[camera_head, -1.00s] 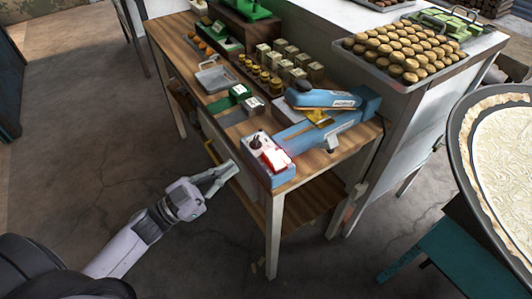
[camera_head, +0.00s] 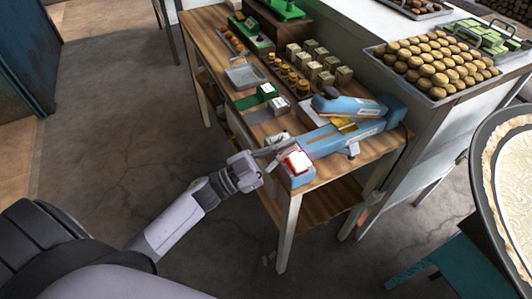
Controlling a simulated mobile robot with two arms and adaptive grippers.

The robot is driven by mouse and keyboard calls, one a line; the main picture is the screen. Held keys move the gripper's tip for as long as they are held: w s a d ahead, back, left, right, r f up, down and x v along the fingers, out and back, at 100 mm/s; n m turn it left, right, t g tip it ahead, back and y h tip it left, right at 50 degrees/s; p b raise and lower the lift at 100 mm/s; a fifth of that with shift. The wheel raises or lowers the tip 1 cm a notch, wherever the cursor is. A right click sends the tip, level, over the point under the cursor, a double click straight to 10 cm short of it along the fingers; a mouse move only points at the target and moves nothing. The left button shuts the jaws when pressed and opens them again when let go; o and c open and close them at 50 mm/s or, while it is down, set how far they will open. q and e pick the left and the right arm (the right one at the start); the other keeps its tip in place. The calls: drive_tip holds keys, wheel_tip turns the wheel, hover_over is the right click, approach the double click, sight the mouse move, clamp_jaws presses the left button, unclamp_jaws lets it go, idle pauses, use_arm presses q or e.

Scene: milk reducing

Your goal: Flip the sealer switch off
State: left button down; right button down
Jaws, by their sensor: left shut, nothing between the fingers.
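The blue sealer (camera_head: 338,132) lies along the near right part of the wooden table, with its hinged upper arm (camera_head: 345,105) above the base. At its near end is a blue box with a red, glowing switch (camera_head: 298,161) on top. My left gripper (camera_head: 282,143) is shut and empty. Its fingertips are at the box's left side, close to the switch and partly covering the box top. I cannot tell whether they touch it. My right gripper is not in view.
The wooden table (camera_head: 318,184) also holds a grey tray (camera_head: 246,73), small green and white boxes, and rows of jars. A baking tray of round buns (camera_head: 440,65) stands on the white counter behind. A large round pan (camera_head: 508,180) is at the right. Floor left of the table is clear.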

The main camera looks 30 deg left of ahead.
sight(283, 166)
use_arm(q)
drive_tip(key=shift+w+a+f, duration=0.1)
drive_tip(key=shift+w+f, duration=0.1)
drive_tip(key=shift+f, duration=0.8)
drive_tip(key=shift+w+a+f, duration=0.1)
drive_tip(key=shift+w+f, duration=0.05)
drive_tip(key=shift+f, duration=0.8)
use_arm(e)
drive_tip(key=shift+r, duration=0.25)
